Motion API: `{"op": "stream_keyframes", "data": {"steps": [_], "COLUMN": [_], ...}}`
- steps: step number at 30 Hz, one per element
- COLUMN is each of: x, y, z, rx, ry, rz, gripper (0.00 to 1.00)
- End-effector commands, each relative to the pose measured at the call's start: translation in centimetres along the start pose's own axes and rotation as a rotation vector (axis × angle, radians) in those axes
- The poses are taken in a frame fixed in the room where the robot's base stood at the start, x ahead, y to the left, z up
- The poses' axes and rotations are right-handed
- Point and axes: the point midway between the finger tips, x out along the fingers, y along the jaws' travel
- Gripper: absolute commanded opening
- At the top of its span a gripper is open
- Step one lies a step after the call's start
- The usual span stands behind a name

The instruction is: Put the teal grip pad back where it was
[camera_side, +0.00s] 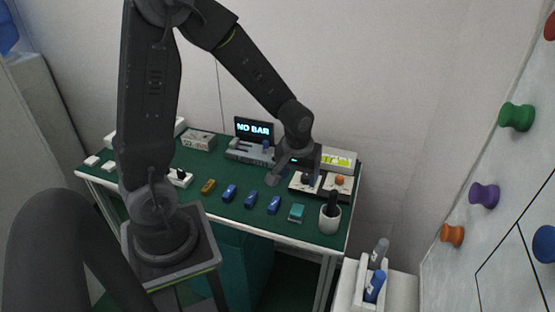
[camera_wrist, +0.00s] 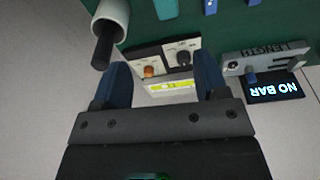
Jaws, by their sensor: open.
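The teal grip pad (camera_side: 296,213) lies on the green table top near the front edge, left of the white cup, in the side view. A teal piece at the top edge of the wrist view (camera_wrist: 166,8) looks like the same pad, partly cut off. My gripper (camera_side: 311,180) is above the knob panels at the back right of the table, apart from the pad. In the wrist view its two blue fingers (camera_wrist: 163,75) are spread wide with nothing held between them.
Several blue pieces (camera_side: 251,199) and a yellow one (camera_side: 208,186) lie in a row left of the pad. A white cup (camera_side: 329,225) holds a black stick. Panels with an orange knob (camera_wrist: 149,71) and a black knob (camera_wrist: 183,58) lie beneath my gripper. A "NO BAR" display (camera_side: 254,129) stands behind.

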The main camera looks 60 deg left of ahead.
Motion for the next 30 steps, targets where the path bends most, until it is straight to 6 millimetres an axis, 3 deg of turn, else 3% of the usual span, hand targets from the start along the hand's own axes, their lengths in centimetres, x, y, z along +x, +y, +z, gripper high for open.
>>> {"op": "stream_keyframes", "data": {"steps": [1,6,12,15,21,30], "x": [-2.3,-9.2,-15.6,-17.6,-19.5,-19.8], "y": [0.4,0.8,0.1,-0.5,-1.4,-1.5], "z": [0.3,2.9,7.3,9.3,11.8,12.1], "rx": [0.045,0.23,0.446,0.538,0.646,0.664], "ry": [0.031,0.114,0.213,0.255,0.301,0.308], "rz": [0.02,0.079,0.147,0.175,0.205,0.209], "gripper": [0.67,0.67,0.67,0.67,0.67,0.67]}}
